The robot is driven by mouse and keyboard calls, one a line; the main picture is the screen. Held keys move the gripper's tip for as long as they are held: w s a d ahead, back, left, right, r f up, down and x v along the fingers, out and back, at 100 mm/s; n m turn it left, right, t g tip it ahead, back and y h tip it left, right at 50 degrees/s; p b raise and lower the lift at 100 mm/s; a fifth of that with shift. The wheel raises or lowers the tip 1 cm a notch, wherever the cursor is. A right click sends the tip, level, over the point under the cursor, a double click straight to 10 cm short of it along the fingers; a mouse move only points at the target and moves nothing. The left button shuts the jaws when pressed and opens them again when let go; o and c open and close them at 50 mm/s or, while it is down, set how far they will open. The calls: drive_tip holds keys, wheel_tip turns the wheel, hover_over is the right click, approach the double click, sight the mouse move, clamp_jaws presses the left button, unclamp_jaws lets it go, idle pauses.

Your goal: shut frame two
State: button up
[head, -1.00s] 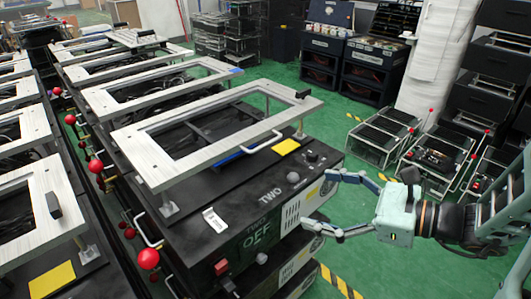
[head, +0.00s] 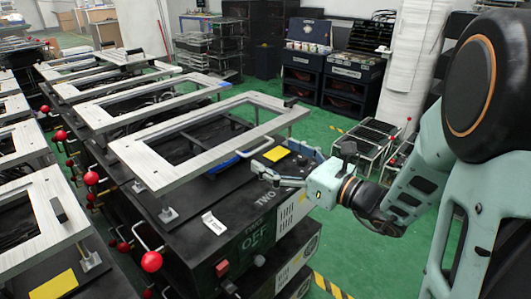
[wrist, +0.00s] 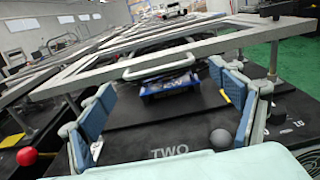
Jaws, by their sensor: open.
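Frame two is a pale metal rectangular frame (head: 235,143), raised on posts above the black box marked TWO (head: 265,196). Its front rail crosses the wrist view (wrist: 85,80). A white bar handle (head: 260,146) is on its near side and also shows in the wrist view (wrist: 157,68), ahead of and between my fingers. My gripper (head: 271,158) is open and empty, over the right part of the box top, below the rail and near the handle. In the wrist view its blue-padded fingers (wrist: 162,88) are spread wide. Contact with the handle cannot be told.
Similar frames on boxes stand close on the left (head: 25,225). A red ball lever (head: 151,261) sticks out at the box's left front. A grey knob (wrist: 221,138) stands near my right finger.

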sight(262, 148)
drive_tip(key=shift+x, duration=1.75)
